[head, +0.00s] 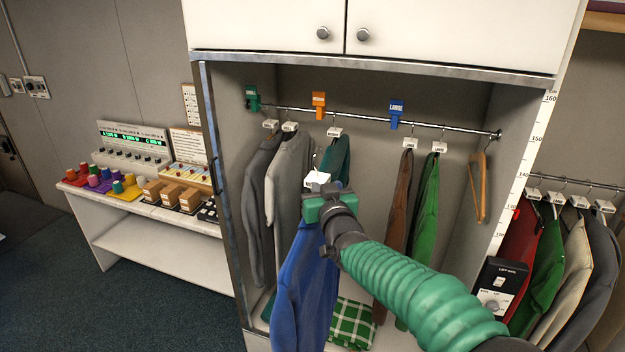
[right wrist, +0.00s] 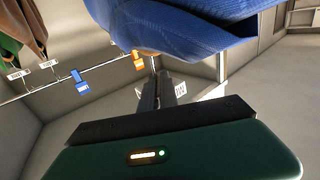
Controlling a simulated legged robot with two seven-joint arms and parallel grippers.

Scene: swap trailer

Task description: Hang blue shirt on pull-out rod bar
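The blue shirt (head: 305,285) hangs below my right gripper (head: 318,205) in the head view, in front of the open wardrobe. A white tag (head: 317,180) shows just above that gripper. In the right wrist view the blue shirt (right wrist: 190,25) fills the top, and the fingers of my right gripper (right wrist: 158,90) are close together beside a white tag (right wrist: 180,88). The gripper looks shut on the shirt's hanger, whose hook is mostly hidden. The rod bar (head: 365,121) runs across the wardrobe behind and above the shirt. My left gripper is not in view.
Green (head: 252,97), orange (head: 319,104) and blue LARGE (head: 396,112) markers sit along the rod. Garments hang between them; an empty wooden hanger (head: 479,188) is at the right end. Another clothes rack (head: 575,184) stands right. A shelf table (head: 150,215) stands left.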

